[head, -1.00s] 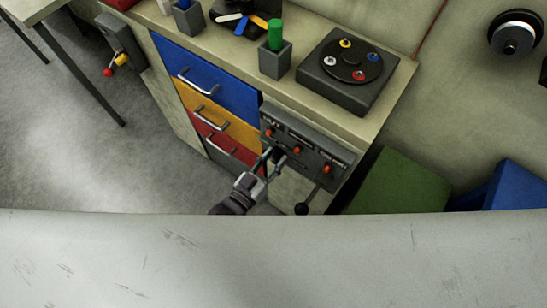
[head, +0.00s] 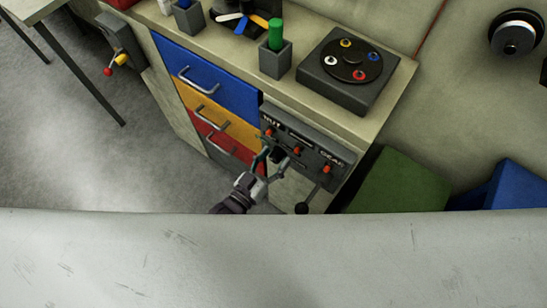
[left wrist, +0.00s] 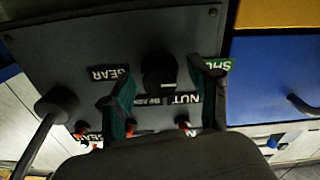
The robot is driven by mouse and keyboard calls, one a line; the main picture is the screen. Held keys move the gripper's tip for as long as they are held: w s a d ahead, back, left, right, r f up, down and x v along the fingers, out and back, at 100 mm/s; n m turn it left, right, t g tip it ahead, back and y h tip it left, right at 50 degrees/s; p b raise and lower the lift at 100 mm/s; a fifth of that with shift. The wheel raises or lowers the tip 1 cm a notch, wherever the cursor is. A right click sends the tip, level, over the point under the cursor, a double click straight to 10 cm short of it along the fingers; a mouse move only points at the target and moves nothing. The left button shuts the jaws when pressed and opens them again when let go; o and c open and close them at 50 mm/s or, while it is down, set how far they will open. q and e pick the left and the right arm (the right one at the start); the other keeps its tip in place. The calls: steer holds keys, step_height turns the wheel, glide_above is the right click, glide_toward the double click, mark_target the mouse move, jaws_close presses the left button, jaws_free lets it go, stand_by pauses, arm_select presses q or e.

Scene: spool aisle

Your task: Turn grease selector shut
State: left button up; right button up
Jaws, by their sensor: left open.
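The grease selector is a round black knob (left wrist: 160,72) on a grey panel (left wrist: 80,40) in the left wrist view. Other labels read GEAR (left wrist: 108,73) and, partly hidden behind a finger, SHUT (left wrist: 217,66). My left gripper (left wrist: 166,98) is open, its two fingers spread on either side of the knob; contact cannot be told. In the head view the left gripper (head: 265,165) is in front of the panel (head: 330,165). My right gripper is out of view.
The panel carries several red-tipped levers (head: 298,151) and a black ball-ended lever (head: 302,207). Blue (head: 215,80), yellow and red drawers are to the left. A turntable (head: 348,72) and a grey holder (head: 275,62) stand on top. Open floor (head: 80,130) lies left.

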arm_select(q)
steer(key=v, duration=1.2)
stand_by(0.3)
steer(key=s+a+f+g+y, duration=0.15)
steer(key=a+f, duration=0.25)
steer(key=f, duration=0.4)
steer(key=s+a+f+n+g+y, duration=0.1)
steer(key=a+f+g+y, duration=0.15)
steer(key=f, duration=0.55)
steer(key=s+a+f+g+y, duration=0.2)
steer(key=a+f+y, duration=0.15)
steer(key=f, duration=0.45)
steer(key=s+a+f+g+y, duration=0.1)
steer(key=s+a+f+g, duration=0.1)
steer(key=s+f, duration=0.2)
steer(key=s+a+f+n+g+y, duration=0.1)
steer(key=s+a+f+g, duration=0.1)
steer(key=s, duration=0.6)
steer(key=s+a+f+g+y, duration=0.1)
steer(key=s+a+f+g, duration=0.1)
steer(key=s+f, duration=0.4)
steer(key=shift+s+a+g, duration=0.2)
steer(key=shift+s+g, duration=0.4)
steer(key=shift+g, duration=0.2)
